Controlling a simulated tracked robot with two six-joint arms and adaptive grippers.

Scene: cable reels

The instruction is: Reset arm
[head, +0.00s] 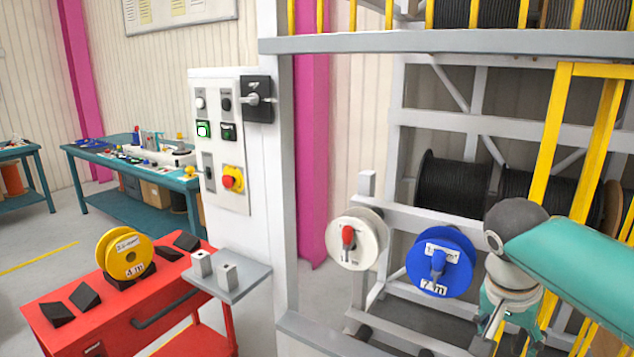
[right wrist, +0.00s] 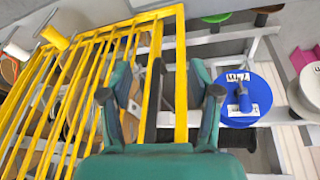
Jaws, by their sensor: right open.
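My right arm comes in from the right in the head view, with a teal link and grey joints. My right gripper (head: 494,325) hangs low at its end, to the right of and in front of the blue reel. In the right wrist view the right gripper (right wrist: 160,80) has its fingers spread apart, with nothing held between them. The yellow railing (right wrist: 92,80) shows behind and left of the fingers. The blue reel (right wrist: 247,95) lies to their right. My left gripper is not in view.
The blue reel (head: 440,262) and a white reel (head: 355,238) hang on the rack. Yellow bars (head: 560,150) stand close behind my right arm. A red cart (head: 105,318) carries a yellow reel (head: 124,254). A control panel (head: 220,140) stands on a white post.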

